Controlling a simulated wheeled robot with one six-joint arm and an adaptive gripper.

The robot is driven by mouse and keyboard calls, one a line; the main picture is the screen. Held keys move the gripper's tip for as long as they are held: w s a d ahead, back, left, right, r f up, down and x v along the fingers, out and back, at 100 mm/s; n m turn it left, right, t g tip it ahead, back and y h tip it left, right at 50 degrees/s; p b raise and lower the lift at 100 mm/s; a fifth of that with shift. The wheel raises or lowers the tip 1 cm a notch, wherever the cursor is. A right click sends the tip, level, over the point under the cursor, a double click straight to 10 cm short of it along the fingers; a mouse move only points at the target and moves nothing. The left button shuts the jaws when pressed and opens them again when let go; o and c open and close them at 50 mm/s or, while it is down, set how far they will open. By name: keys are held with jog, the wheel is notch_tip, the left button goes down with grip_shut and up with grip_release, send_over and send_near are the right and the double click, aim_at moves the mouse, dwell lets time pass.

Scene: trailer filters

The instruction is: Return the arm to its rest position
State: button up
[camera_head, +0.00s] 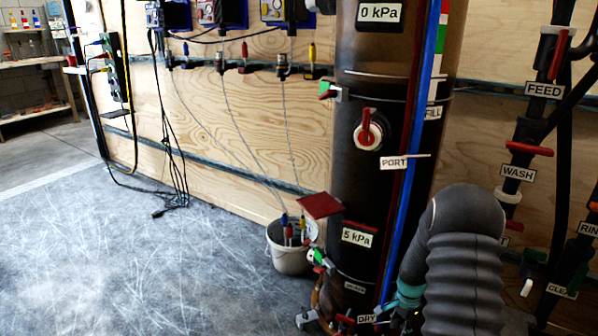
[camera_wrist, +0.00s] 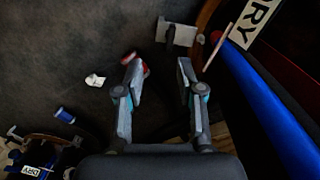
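My arm, in a grey ribbed sleeve (camera_head: 465,265), shows at the lower right in the head view, bent downward in front of the dark column's (camera_head: 385,190) right side. My gripper, with a teal part, is low beside the column's DRY label (camera_head: 367,319); its tips are hard to make out there. In the wrist view my gripper (camera_wrist: 159,65) is open, with a clear gap between its two fingers and nothing held. A small red-and-white part (camera_wrist: 135,62) appears by the left fingertip; I cannot tell whether they touch.
A blue strip (camera_wrist: 265,95) runs close on the right in the wrist view. Red-handled valves and dark pipes (camera_head: 520,150) stand right of the column. A white bucket (camera_head: 290,255) holding tools stands left of it. The concrete floor (camera_head: 130,270) at left is mostly clear.

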jog(key=s+a+r+n+t+p, duration=0.2)
jog(key=s+r, duration=0.7)
jog(key=r, duration=0.6)
jog(key=s+a+r+n+t+p, duration=0.2)
jog(key=s+a+r+n+p, duration=0.2)
jog(key=r, duration=1.2)
jog(key=s+a+r+n+t+p, duration=0.2)
jog(key=s+a+r+n+p, duration=0.1)
jog(key=s+a+r+n, duration=0.4)
jog(key=s+a+r, duration=0.3)
jog(key=s+r, duration=0.3)
jog(key=r, duration=0.3)
jog(key=shift+s+n+p, duration=0.3)
jog(key=shift+p, duration=0.05)
jog(key=shift+a, duration=0.15)
